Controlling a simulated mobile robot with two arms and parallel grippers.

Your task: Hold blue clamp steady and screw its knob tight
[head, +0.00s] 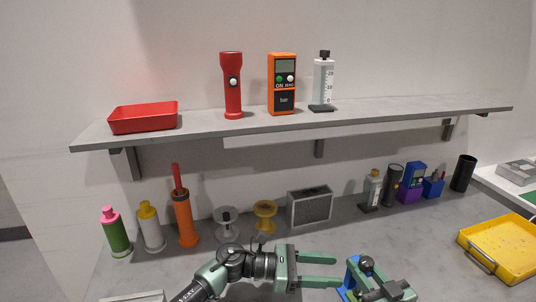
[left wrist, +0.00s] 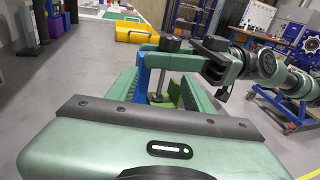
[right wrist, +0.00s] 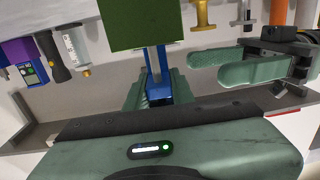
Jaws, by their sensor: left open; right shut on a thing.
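The blue clamp (head: 349,283) stands low at the right of centre in the head view, with a dark round knob (head: 366,264) on top. Its blue body (right wrist: 154,75) is between the fingers of my right gripper (right wrist: 157,92), which is shut on it. In the left wrist view the knob (left wrist: 170,44) and blue body (left wrist: 140,78) show ahead, beyond the fingers of my left gripper. My left gripper (head: 322,271) is open and empty, its two fingers pointing at the clamp from the left. A green block (right wrist: 140,25) is by the clamp; its contact is unclear.
A yellow tray (head: 498,248) lies on the bench at right. Bottles, spools, a grey speaker-like box (head: 310,207) and tools line the back.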

